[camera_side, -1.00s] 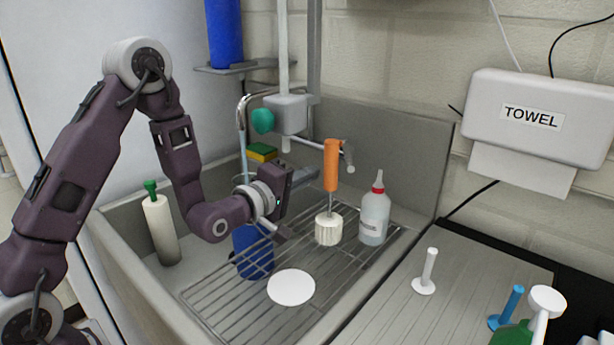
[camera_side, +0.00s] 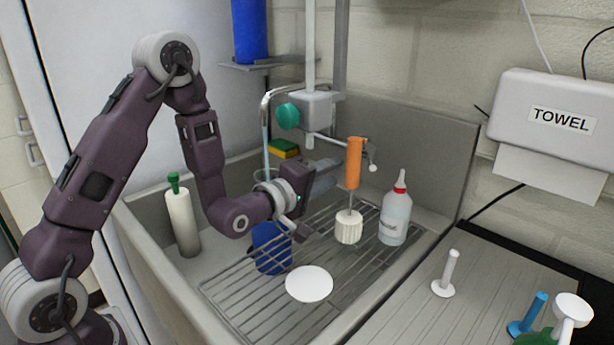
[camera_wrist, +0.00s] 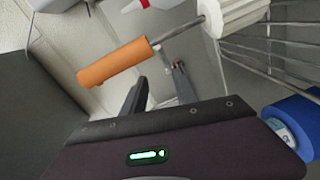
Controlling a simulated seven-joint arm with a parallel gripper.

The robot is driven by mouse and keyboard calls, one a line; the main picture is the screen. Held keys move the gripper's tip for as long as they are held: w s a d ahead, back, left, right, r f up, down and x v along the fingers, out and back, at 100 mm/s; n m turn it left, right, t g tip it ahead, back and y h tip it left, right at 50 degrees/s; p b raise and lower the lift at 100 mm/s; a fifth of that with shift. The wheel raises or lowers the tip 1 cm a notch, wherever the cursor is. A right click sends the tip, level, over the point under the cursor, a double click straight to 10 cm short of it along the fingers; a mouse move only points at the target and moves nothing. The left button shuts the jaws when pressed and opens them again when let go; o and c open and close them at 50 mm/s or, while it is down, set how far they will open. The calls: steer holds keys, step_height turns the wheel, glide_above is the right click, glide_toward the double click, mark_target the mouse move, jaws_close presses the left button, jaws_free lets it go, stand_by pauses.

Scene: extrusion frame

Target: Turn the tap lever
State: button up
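The tap has a grey box body (camera_side: 316,104) with a round teal knob (camera_side: 288,117), a curved metal spout (camera_side: 266,103) and a thin bar with a grey end (camera_side: 372,158) reaching right. I cannot tell for certain which of these is the lever. A stream appears to fall from the spout. My gripper (camera_side: 313,206) is below and in front of the tap body, over the rack. In the wrist view, its fingers (camera_wrist: 160,78) are apart with nothing clearly held between them. An orange-handled brush (camera_side: 353,163) stands just right of the gripper; its handle also shows ahead in the wrist view (camera_wrist: 115,64).
A wire rack (camera_side: 250,303) spans the sink, with a white disc (camera_side: 309,284) on it. A blue container (camera_side: 270,247) is below the gripper. A green-capped bottle (camera_side: 181,222) stands left.

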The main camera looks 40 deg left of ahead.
steer(key=w+a+f+m+g+y, duration=0.1)
steer(key=w+a+f+m+g, duration=0.15)
steer(key=w+a+m, duration=0.45)
steer(key=w+a+f+m+g+y, duration=0.1)
steer(key=w+a+m+g+y, duration=0.2)
steer(key=w+m, duration=0.75)
step_height(320, 180, up, 10)
steer(key=m+g+h, duration=0.3)
steer(key=m+g, duration=0.4)
steer(key=m, duration=1.9)
glide_above(370, 157)
steer(key=s+d, duration=0.1)
steer(key=s, duration=0.2)
steer(key=x, duration=0.6)
steer(key=shift+f, duration=0.2)
jaws_close()
